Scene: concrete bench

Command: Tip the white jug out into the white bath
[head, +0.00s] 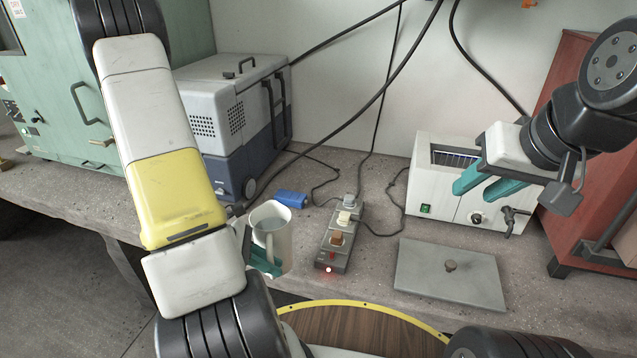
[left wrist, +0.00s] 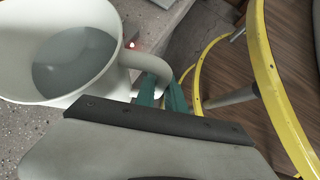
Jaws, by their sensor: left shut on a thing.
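The white jug (head: 281,240) is near the front edge of the bench, left of the power strip, roughly upright. My left gripper (head: 262,262) is shut on its handle. In the left wrist view the jug (left wrist: 112,82) shows clear liquid inside, and the handle lies between the teal fingers of the gripper (left wrist: 160,92). I cannot tell whether its base touches the bench. The white bath (head: 440,197) stands at the back right, with its top opening partly showing and a tap on its front. My right gripper (head: 474,192) is open and empty in front of the bath's top.
A power strip (head: 340,240) with a lit red light lies between jug and bath. A flat grey lid (head: 475,281) with a knob lies before the bath. A blue object (head: 291,199), a grey-blue cool box (head: 245,120), cables and a red cabinet (head: 572,110) stand around.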

